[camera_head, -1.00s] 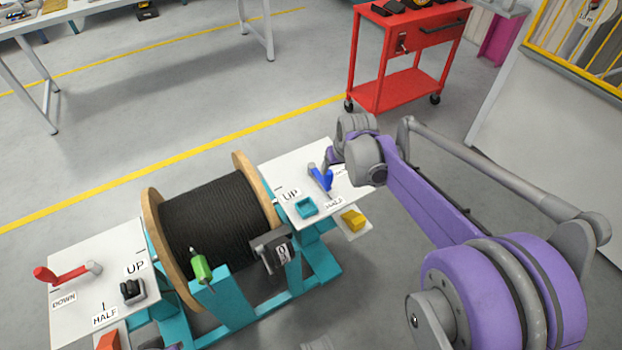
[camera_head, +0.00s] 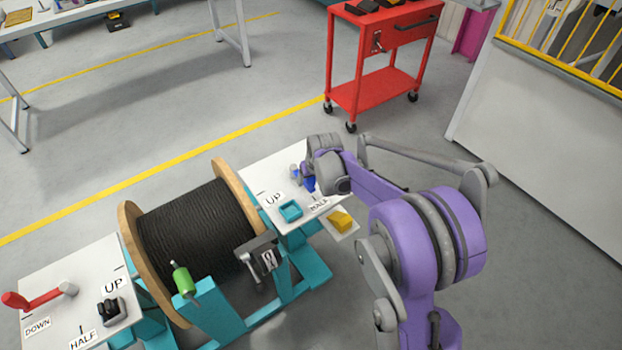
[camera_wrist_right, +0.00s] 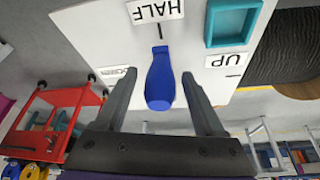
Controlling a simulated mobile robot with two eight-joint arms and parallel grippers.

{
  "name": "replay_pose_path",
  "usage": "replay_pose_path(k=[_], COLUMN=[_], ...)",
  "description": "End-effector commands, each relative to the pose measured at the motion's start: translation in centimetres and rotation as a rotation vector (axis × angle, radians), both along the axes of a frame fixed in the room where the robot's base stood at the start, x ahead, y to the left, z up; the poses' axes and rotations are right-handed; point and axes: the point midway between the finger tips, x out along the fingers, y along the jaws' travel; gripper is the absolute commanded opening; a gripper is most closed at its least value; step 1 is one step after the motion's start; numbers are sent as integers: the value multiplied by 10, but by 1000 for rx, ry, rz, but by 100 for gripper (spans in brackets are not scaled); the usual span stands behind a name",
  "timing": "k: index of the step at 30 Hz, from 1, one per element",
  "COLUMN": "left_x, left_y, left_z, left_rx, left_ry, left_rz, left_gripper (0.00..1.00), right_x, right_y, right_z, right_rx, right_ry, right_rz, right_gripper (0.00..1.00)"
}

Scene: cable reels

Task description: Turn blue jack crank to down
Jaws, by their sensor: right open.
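The blue jack crank (camera_head: 309,185) is on the white panel (camera_head: 262,180) right of the cable reel. Its blue handle (camera_wrist_right: 160,90) points towards the HALF label (camera_wrist_right: 155,10). The UP label (camera_wrist_right: 228,60) is on one side and the partly covered DOWN label (camera_wrist_right: 115,73) on the other. My right gripper (camera_head: 305,170) is over the crank; in the wrist view the open gripper (camera_wrist_right: 157,78) has one finger on each side of the handle, with gaps visible. In the head view my wrist hides part of the crank. My left gripper is not in view.
The black cable reel (camera_head: 195,225) stands on a teal frame beside the panel. A teal square tray (camera_head: 290,211) and a yellow block (camera_head: 340,220) are near the crank. A red crank (camera_head: 35,301) is on the left panel. A red cart (camera_head: 375,95) stands behind.

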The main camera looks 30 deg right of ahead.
Motion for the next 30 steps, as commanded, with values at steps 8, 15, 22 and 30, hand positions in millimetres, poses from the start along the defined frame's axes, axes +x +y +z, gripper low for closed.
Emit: replay_pose_path(k=[8,15,22,30], left_x=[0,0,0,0], left_y=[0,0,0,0], left_z=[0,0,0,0], left_rx=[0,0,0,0], left_ry=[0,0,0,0], left_rz=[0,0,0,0], left_gripper=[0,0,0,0], right_x=[0,0,0,0], right_y=[0,0,0,0], right_z=[0,0,0,0], right_rx=[0,0,0,0], right_ry=[0,0,0,0], right_rz=[0,0,0,0], right_gripper=[60,17,0,0])
